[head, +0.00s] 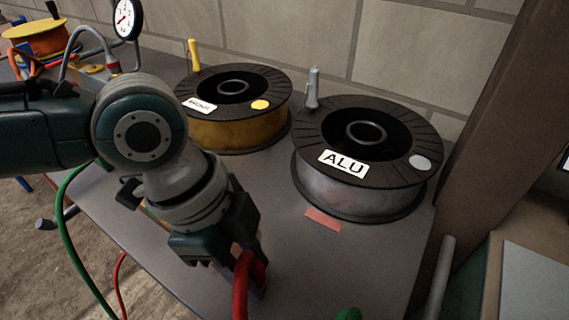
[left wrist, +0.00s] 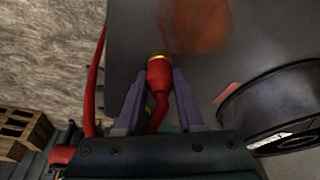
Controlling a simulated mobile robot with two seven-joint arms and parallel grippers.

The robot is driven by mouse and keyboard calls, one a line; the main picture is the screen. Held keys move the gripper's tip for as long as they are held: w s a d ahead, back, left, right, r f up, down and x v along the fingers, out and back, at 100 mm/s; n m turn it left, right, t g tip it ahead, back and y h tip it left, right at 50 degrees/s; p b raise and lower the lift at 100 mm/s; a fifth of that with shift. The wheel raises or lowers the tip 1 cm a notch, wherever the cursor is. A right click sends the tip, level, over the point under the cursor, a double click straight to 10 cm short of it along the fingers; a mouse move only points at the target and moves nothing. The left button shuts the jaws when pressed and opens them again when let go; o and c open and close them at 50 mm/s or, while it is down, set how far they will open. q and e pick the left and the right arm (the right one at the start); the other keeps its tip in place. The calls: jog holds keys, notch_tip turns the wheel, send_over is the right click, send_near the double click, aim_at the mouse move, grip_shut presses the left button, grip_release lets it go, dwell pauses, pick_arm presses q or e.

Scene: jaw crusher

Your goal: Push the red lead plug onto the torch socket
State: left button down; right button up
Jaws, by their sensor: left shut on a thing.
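My left gripper (head: 250,270) is shut on the red lead plug (left wrist: 159,75) over the front part of the grey table. In the left wrist view the plug sits between the two purple fingers (left wrist: 158,105), with a brass-coloured ring at its far end. The red lead (head: 241,290) bends down from the gripper in the head view. I cannot make out the torch socket in either view. My right gripper is not in view.
A spool marked ALU (head: 370,185) and a yellow wire spool (head: 235,125) stand behind the gripper on the table (head: 290,250). A pink strip (head: 323,220) lies before the ALU spool. A green hose (head: 65,225) hangs at left. A brown post (head: 500,110) rises at right.

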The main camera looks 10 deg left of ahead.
aim_at(250, 263)
pick_arm(q)
notch_tip(250, 263, up, 20)
jog(key=p, duration=0.4)
jog(key=shift+r+p, duration=0.15)
jog(key=shift+p, duration=0.2)
